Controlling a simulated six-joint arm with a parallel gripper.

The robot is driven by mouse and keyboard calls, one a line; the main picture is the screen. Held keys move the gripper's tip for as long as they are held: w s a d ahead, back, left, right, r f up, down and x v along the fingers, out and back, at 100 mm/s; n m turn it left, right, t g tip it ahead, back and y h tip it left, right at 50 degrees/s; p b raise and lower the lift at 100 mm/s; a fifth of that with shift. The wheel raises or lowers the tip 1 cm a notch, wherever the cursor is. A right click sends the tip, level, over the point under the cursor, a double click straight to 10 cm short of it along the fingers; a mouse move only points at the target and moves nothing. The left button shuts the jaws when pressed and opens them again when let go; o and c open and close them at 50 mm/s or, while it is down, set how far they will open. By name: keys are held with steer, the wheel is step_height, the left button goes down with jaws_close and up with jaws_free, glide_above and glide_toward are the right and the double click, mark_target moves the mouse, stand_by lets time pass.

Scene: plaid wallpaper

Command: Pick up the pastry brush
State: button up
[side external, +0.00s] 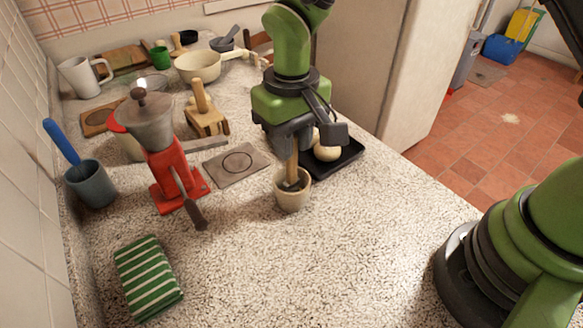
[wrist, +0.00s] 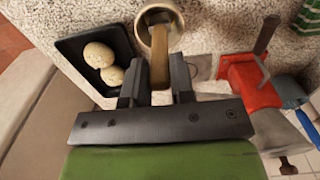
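A wooden-handled utensil (side external: 292,168), which looks like the pastry brush, stands handle-up in a small beige pot (side external: 293,199). Its head is down in the pot and hidden. My gripper (side external: 292,143) points down at the top of the handle. In the wrist view the handle (wrist: 160,62) rises from the pot (wrist: 146,28) between my two fingers (wrist: 160,76). The fingers flank the handle closely, one on each side. I cannot tell whether they press on it.
A red grinder (side external: 172,178), a grey mat (side external: 232,167), a blue-grey cup with a blue-handled utensil (side external: 92,186) and a striped green cloth (side external: 149,278) stand or lie left. The front counter is clear.

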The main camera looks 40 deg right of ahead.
jaws_close()
step_height(320, 180, up, 10)
steer(key=shift+r, duration=0.1)
stand_by(0.6)
